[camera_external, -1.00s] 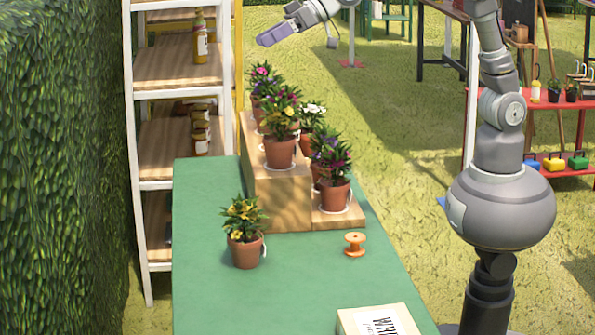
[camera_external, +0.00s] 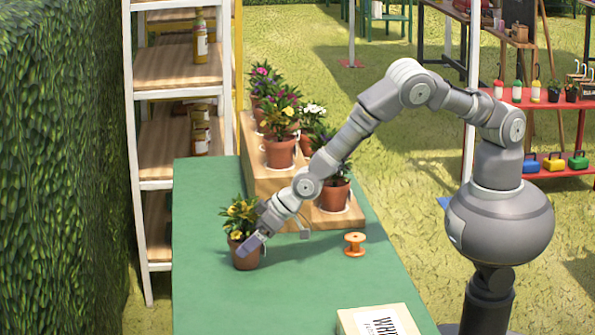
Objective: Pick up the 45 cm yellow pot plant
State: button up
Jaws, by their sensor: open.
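The yellow-flowered pot plant (camera_external: 241,217) stands upright in a terracotta pot on the green table (camera_external: 210,300), at the front left, apart from the other plants. My gripper (camera_external: 246,246) is at this pot, on its right side, pointing down and left. It is open, and its finger overlaps the pot in the view. I cannot tell whether the fingers touch the pot or sit around it. Other potted plants stand on the wooden steps behind, including one with mixed flowers (camera_external: 280,152) on the upper step and one (camera_external: 335,194) partly hidden by my arm.
A box with a white label (camera_external: 380,321) lies at the front right. The wooden steps (camera_external: 268,182) rise close behind. The table's front left is clear.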

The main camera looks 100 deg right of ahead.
jog(key=shift+w+f, duration=0.35)
jog(key=shift+w, duration=0.05)
jog(key=shift+r, duration=0.1)
jog(key=shift+c, duration=0.5)
jog(key=c, duration=0.7)
jog(key=shift+c, duration=1)
jog(key=shift+r, duration=0.15)
